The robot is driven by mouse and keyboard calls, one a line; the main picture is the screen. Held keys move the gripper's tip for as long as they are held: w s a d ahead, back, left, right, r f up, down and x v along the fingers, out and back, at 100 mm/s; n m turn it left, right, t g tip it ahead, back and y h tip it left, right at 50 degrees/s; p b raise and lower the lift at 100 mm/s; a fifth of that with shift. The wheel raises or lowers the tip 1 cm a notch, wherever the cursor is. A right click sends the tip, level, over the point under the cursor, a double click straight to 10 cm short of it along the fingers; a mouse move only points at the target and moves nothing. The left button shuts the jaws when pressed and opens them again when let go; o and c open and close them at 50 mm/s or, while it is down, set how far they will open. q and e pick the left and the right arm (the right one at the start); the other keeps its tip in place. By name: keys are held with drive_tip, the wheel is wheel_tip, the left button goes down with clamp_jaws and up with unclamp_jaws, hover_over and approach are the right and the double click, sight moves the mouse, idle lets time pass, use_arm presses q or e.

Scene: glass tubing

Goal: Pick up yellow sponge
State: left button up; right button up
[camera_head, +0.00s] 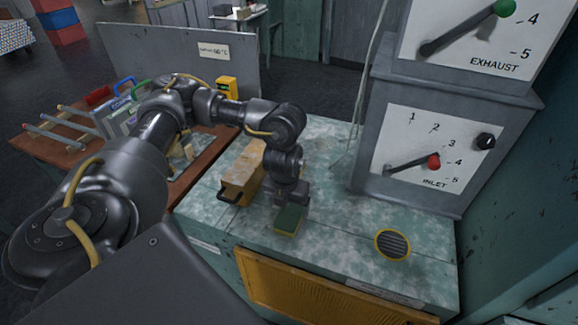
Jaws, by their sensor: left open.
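A small sponge (287,221) with a dark green top and a yellow lower edge lies on the mottled teal worktop (330,215), near its front. My left gripper (289,204) is right above and behind the sponge, pointing down. Its fingers hide part of the sponge's far end. The gripper is open, but whether its fingers touch the sponge or stand around it cannot be told. My right gripper is not in view.
A yellowish box (243,172) with a dark handle stands just left of the gripper. A round yellow-rimmed grille (392,244) is at the right on the worktop. The grey INLET gauge cabinet (425,150) stands behind. The worktop between is clear.

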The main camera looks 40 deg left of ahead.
sight(289, 217)
use_arm(q)
drive_tip(key=shift+f, duration=0.7)
drive_tip(key=f, duration=0.3)
drive_tip(key=shift+w+f+p, duration=0.25)
drive_tip(key=shift+p, duration=0.1)
drive_tip(key=shift+f, duration=0.5)
drive_tip(key=c, duration=1.1)
drive_tip(key=shift+c, duration=0.2)
drive_tip(key=shift+r, duration=0.1)
